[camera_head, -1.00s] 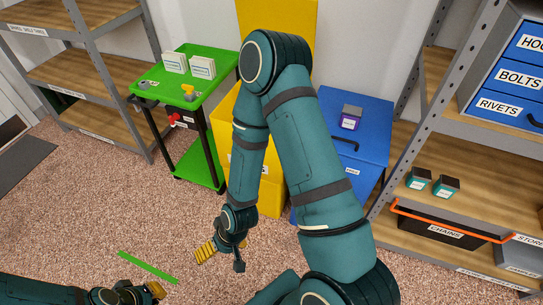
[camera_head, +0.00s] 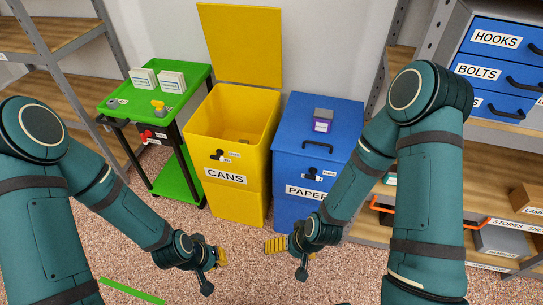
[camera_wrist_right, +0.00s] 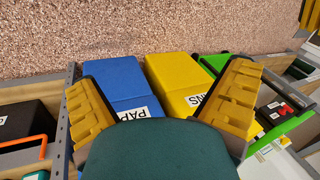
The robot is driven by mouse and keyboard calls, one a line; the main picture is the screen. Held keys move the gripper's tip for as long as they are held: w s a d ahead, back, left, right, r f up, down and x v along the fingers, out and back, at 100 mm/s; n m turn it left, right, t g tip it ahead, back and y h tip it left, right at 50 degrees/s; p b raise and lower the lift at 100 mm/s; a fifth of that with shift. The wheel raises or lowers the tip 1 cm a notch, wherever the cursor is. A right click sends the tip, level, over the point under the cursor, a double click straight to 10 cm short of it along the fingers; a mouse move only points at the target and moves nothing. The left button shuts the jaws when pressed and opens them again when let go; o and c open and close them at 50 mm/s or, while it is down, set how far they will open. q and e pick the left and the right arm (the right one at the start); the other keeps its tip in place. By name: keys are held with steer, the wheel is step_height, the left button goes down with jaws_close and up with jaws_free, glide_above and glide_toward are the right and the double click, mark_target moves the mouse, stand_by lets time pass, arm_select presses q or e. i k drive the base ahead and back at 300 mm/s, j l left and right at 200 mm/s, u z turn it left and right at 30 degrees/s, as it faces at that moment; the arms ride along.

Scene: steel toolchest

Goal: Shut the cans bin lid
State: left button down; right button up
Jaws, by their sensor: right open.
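The yellow cans bin (camera_head: 232,185) stands on the floor against the wall, labelled CANS. Its lid (camera_head: 240,45) is raised upright at the back, so the bin is open at the top. A small brownish item shows inside it. My left gripper (camera_head: 220,257) is low in front of the bin, apart from it; its finger spread is unclear. My right gripper (camera_head: 290,246) is low in front of the blue bin, open and empty. The right wrist view shows its spread fingers (camera_wrist_right: 162,85), with the yellow bin (camera_wrist_right: 185,85) beyond them.
The blue paper bin (camera_head: 290,150) stands right against the cans bin, with a small dark box (camera_head: 323,120) on its closed lid. A green cart (camera_head: 190,88) stands at the left. Steel shelving with blue drawers (camera_head: 500,70) is at the right.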

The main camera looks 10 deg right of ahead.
mark_target(244, 42)
steer(key=i+j, duration=0.3)
steer(key=i+j+z, duration=0.15)
steer(key=i+j, duration=0.15)
steer(key=j, duration=0.25)
steer(key=i+j, duration=0.25)
steer(key=j, duration=0.2)
